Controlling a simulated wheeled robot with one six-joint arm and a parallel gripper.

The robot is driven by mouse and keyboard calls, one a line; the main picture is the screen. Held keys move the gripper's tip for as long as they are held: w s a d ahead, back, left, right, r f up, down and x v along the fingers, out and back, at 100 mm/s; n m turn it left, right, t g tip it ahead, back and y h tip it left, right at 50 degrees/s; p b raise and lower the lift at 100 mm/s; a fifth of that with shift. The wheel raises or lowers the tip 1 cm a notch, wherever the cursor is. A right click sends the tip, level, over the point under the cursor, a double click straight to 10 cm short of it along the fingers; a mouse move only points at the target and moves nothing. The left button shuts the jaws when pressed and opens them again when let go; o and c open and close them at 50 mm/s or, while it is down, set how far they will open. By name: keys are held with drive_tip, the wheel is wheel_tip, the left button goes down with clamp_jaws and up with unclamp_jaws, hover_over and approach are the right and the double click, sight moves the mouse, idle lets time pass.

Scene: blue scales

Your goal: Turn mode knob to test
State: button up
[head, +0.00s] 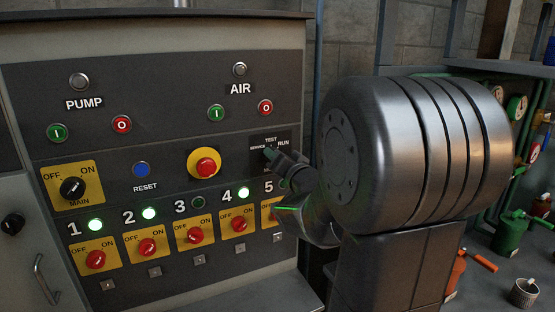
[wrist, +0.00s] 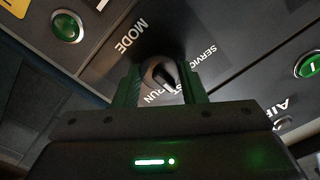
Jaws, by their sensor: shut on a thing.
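The mode knob (wrist: 157,70) is a dark round knob with a light rim, between my fingertips in the wrist view. My gripper (wrist: 160,80) is shut on it, one finger on each side. A white pointer mark on the knob faces the lettering of TEST and RUN (wrist: 154,98); I cannot tell exactly which it meets. The SERVICE label (wrist: 208,60) lies to the right in this view, and MODE (wrist: 129,35) to the left. In the head view, my gripper (head: 271,154) covers the knob, below the TEST label (head: 271,140).
A yellow-ringed red button (head: 206,167) and a blue reset button (head: 141,170) are left of my gripper. AIR buttons (head: 216,113) sit above. Red rotary switches (head: 147,247) line the panel below. Green and orange cans stand on a bench at right.

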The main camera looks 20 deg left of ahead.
drive_tip(key=o, duration=1)
drive_tip(key=shift+s+d, duration=0.1)
drive_tip(key=b+v, duration=0.1)
drive_tip(key=v, duration=1.2)
drive_tip(key=shift+s+d, duration=0.15)
drive_tip(key=shift+d, duration=0.1)
drive_tip(key=p+x, duration=0.1)
drive_tip(key=x, duration=1.3)
drive_tip(key=shift+s, duration=0.1)
drive_tip(key=shift+d, duration=0.1)
